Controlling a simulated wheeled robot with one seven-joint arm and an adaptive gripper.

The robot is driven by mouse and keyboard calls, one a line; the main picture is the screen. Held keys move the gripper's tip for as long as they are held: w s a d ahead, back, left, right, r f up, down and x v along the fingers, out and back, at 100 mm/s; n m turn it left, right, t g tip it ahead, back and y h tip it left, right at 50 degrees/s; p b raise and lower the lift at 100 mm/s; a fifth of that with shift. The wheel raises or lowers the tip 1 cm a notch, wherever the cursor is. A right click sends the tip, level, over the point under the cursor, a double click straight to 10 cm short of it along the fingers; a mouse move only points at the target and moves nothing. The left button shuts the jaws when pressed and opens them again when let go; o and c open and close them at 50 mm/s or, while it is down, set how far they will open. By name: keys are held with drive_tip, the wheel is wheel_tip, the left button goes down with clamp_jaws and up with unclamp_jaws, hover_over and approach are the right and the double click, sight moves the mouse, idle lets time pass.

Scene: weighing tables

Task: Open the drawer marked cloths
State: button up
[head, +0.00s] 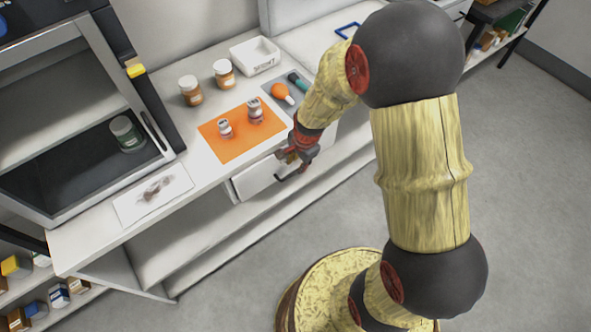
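A white drawer (256,180) sits under the front edge of the white table, below the orange mat. Its front seems to stand slightly out from the table, but I cannot tell how far. A dark handle (291,173) shows on its front. No cloths mark can be read from here. My gripper (292,158) is at the drawer's front edge, just above and beside the handle. I cannot tell whether it touches the handle or whether its fingers are open or shut. My wrist and forearm hide the right part of the drawer.
On the table are an orange mat (232,145) with two small jars, two brown jars (190,91), a white tray (256,54) and a grey mat (272,99) with tools. A glass-fronted cabinet (75,170) holds a jar at left. Open floor (530,180) lies to the right.

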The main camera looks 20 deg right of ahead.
drive_tip(key=f, duration=0.2)
drive_tip(key=f+b, duration=0.1)
drive_tip(key=f, duration=0.1)
drive_tip(key=w+f+b, duration=0.1)
drive_tip(key=f, duration=0.1)
drive_tip(key=shift+a, duration=0.2)
drive_tip(key=shift+r, duration=0.1)
drive_tip(key=c, duration=0.4)
clamp_jaws()
